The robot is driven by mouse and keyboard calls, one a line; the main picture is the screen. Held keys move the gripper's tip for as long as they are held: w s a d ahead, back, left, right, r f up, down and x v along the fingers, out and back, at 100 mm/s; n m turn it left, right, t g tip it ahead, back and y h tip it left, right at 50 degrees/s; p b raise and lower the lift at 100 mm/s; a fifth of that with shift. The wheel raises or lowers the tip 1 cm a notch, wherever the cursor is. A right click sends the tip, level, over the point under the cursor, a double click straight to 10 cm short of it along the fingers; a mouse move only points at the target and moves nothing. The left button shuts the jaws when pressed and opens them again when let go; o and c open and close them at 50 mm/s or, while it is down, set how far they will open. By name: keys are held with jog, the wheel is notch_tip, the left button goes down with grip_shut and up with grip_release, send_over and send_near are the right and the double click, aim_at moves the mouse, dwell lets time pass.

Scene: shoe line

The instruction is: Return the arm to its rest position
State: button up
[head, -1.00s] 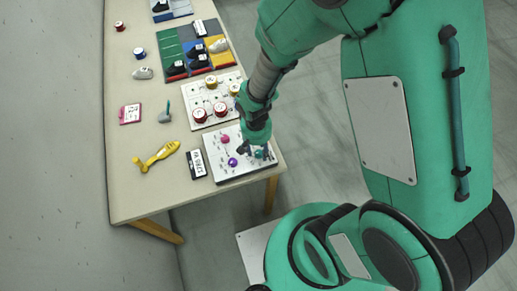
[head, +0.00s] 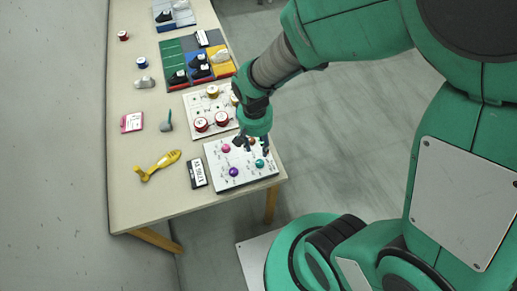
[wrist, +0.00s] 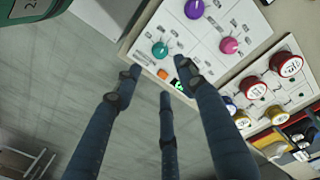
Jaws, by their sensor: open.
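My gripper (head: 252,143) is open and empty, with its fingers spread above the far right part of a white knob panel (head: 212,152) on the table. The panel carries a pink knob (head: 226,148), a purple knob (head: 234,172) and a teal knob (head: 260,163).
Behind the panel is a white board (head: 207,108) with red and gold spools, then coloured shoe trays (head: 173,47). A yellow tool (head: 157,165) and a black-and-white label block (head: 198,174) lie left of the panel. The floor right of the table is clear.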

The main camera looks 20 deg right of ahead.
jog(key=shift+r, duration=0.5)
jog(key=shift+r, duration=0.1)
jog(key=s+d+r+t, duration=0.1)
jog(key=s+r+t, duration=0.1)
jog(key=r, duration=0.7)
jog(key=s+d+r+n+t, duration=0.1)
jog(key=s+r, duration=0.4)
jog(key=r, duration=0.5)
jog(key=s+d+r+t, duration=0.2)
jog(key=s+d+r, duration=0.1)
jog(key=r, duration=0.6)
jog(key=shift+s+r+n+t+y, duration=0.25)
jog(key=shift+r+n+t+y, duration=0.05)
jog(key=shift+n, duration=0.1)
jog(key=shift+d, duration=0.1)
dwell(1.6)
